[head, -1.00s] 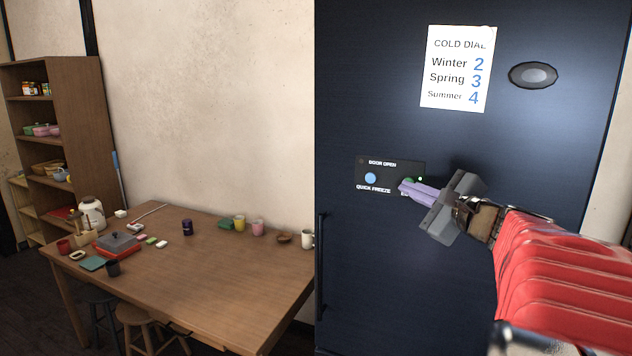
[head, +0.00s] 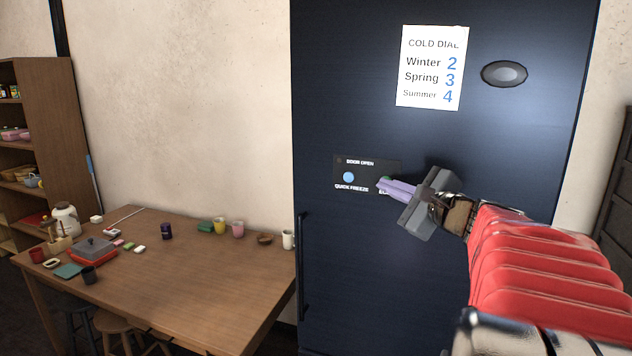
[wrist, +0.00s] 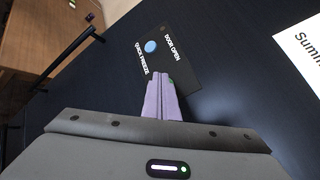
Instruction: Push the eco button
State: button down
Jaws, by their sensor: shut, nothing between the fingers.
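The control panel (head: 352,177) is a black plate on the dark fridge front. It carries a blue quick freeze button (head: 348,177) and the words DOOR OPEN. The green eco button (head: 386,179) is mostly hidden behind my fingers, and its label is nearly covered. A sliver of green also shows beside the fingertips in the wrist view (wrist: 171,82). My gripper (head: 380,186) has purple fingers closed together with nothing between them. The fingertips are at the eco button; I cannot tell whether they touch it. The fingers also show in the wrist view (wrist: 159,78).
The fridge (head: 345,90) has a vertical handle (head: 304,265), an oval dial (head: 504,74) and a cold dial note (head: 432,67). A wooden table (head: 205,290) with cups and small items stands left of it. Shelves (head: 40,110) stand far left.

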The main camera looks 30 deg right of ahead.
jog(key=shift+s+a, duration=0.3)
jog(key=shift+a, duration=0.1)
jog(key=s+a, duration=0.3)
jog(key=a, duration=0.1)
jog(key=shift+s+a, duration=0.35)
dwell(0.5)
